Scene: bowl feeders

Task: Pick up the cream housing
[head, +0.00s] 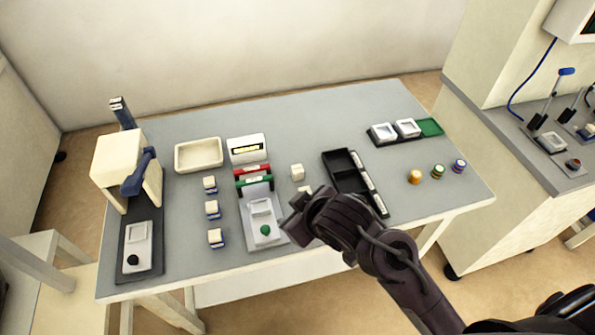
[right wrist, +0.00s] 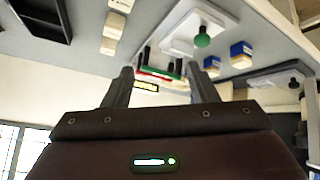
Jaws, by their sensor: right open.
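A small cream housing (head: 297,172) stands on the grey table between the green-button fixture and the black tray in the head view. A second cream housing (head: 305,189) stands just in front of it, partly hidden by my right gripper. In the right wrist view a row of cream blocks shows at the upper left, with the middle one (right wrist: 113,25) clear of the fingers. My right gripper (head: 292,218) is over the table's front part, open. Its fingers (right wrist: 164,76) show apart with nothing held between them. My left gripper is not in view.
The fixture (head: 265,208) with a green button is left of my right gripper. A black compartment tray (head: 347,172) is to the right. Several cream-and-blue blocks (head: 212,210), an empty cream tray (head: 199,155) and a press (head: 118,165) are further left.

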